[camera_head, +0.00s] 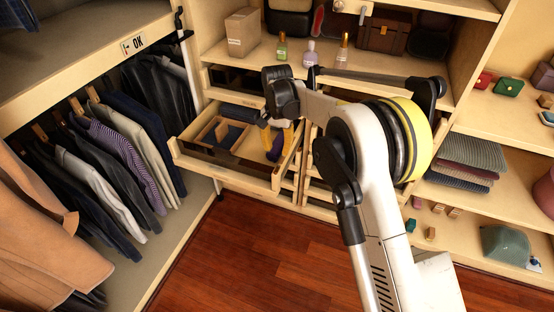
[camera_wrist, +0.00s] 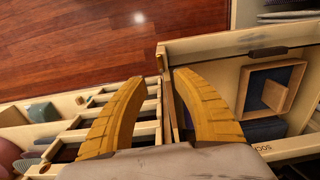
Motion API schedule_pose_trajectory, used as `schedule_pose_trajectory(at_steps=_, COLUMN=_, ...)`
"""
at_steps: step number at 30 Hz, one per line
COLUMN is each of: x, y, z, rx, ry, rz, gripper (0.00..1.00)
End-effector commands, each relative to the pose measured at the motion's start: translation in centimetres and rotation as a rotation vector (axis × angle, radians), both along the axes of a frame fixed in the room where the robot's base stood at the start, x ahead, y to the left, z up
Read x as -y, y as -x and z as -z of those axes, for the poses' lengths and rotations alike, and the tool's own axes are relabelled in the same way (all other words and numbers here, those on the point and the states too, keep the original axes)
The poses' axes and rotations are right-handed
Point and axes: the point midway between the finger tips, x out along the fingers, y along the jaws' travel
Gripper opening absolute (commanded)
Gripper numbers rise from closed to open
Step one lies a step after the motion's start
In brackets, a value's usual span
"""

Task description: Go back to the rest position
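My gripper (camera_head: 275,138) is over the right part of an open drawer (camera_head: 222,174) in the head view. Its two yellow fingers stand apart, with nothing visible between them but the drawer's edge behind. The gripper also shows in the wrist view (camera_wrist: 163,77), where the fingers straddle the line of the drawer's side wall. Whether the fingers touch the drawer cannot be told. The drawer holds a small wooden box (camera_head: 212,131) with dark blue cloth, which also shows in the wrist view (camera_wrist: 270,95). My arm hides part of the unit behind it.
Closed drawers flank the open one. Clothes (camera_head: 115,150) hang at left; folded textiles (camera_head: 462,160) lie at right. The red wooden floor (camera_head: 245,245) in front is clear.

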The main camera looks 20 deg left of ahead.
Motion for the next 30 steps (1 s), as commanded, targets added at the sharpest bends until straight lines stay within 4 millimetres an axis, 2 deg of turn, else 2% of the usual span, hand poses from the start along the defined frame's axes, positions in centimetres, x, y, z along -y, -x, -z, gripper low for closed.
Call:
schedule_pose_trajectory(at_steps=3, x=0.0, y=0.0, z=-1.4, rx=0.0, ry=0.0, rz=0.0, gripper=0.34)
schedule_pose_trajectory(at_steps=6, x=0.0, y=0.0, z=-1.9, rx=0.0, ry=0.0, rz=0.0, gripper=0.34)
schedule_pose_trajectory(at_steps=19, x=0.0, y=0.0, z=-2.0, rx=0.0, ry=0.0, rz=0.0, gripper=0.34)
schedule_pose_trajectory(at_steps=22, x=0.5, y=-0.1, z=-2.6, rx=0.004, ry=-0.003, rz=0.001, gripper=0.34)
schedule_pose_trajectory(at_steps=26, x=3.2, y=-0.2, z=-5.7, rx=0.033, ry=-0.019, rz=0.001, gripper=0.34)
schedule_pose_trajectory(at_steps=30, x=8.8, y=0.6, z=-11.4, rx=0.096, ry=-0.048, rz=-0.004, gripper=0.34)
